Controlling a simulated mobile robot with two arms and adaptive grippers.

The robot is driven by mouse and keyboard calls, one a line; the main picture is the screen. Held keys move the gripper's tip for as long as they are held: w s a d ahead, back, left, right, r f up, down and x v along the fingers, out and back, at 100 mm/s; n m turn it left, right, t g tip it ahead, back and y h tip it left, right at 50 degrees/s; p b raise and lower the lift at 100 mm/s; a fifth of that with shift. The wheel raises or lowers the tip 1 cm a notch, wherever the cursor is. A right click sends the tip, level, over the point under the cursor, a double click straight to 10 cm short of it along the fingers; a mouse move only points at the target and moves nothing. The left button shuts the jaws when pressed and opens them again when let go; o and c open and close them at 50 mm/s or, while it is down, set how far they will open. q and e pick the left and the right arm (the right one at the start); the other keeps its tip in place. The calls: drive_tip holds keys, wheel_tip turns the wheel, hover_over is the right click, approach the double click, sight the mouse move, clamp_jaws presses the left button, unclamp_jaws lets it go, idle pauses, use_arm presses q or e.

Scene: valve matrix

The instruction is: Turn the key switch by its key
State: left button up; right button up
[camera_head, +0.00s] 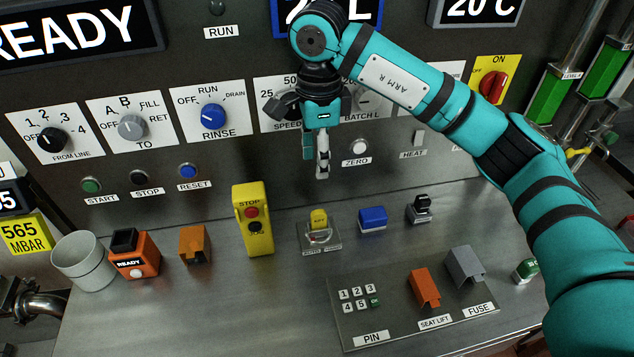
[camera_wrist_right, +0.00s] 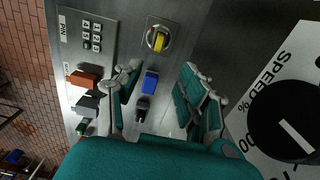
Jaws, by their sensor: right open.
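The key switch (camera_head: 322,238) sits on the sloped metal desk, on a clear plate with a lettered label too small to read fully. Its yellow key (camera_head: 319,219) stands up from the round lock. In the right wrist view the yellow key (camera_wrist_right: 159,41) and its plate (camera_wrist_right: 150,22) lie ahead, beyond the fingertips. My right gripper (camera_head: 316,165) hangs above and behind the key, apart from it, pointing down. My left gripper is not in view.
A yellow stop box (camera_head: 252,215) stands left of the key switch. A blue block (camera_head: 372,219) and a black stamp-like item (camera_head: 420,209) stand to its right. The panel's speed knob (camera_wrist_right: 290,135) is close beside my gripper. A keypad plate (camera_head: 375,325) lies in front.

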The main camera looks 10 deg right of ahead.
sight(319, 211)
wheel_tip(319, 211, down, 15)
drive_tip(key=p, duration=0.4)
drive_tip(key=shift+s, duration=0.15)
drive_tip(key=shift+f, duration=0.8)
clamp_jaws()
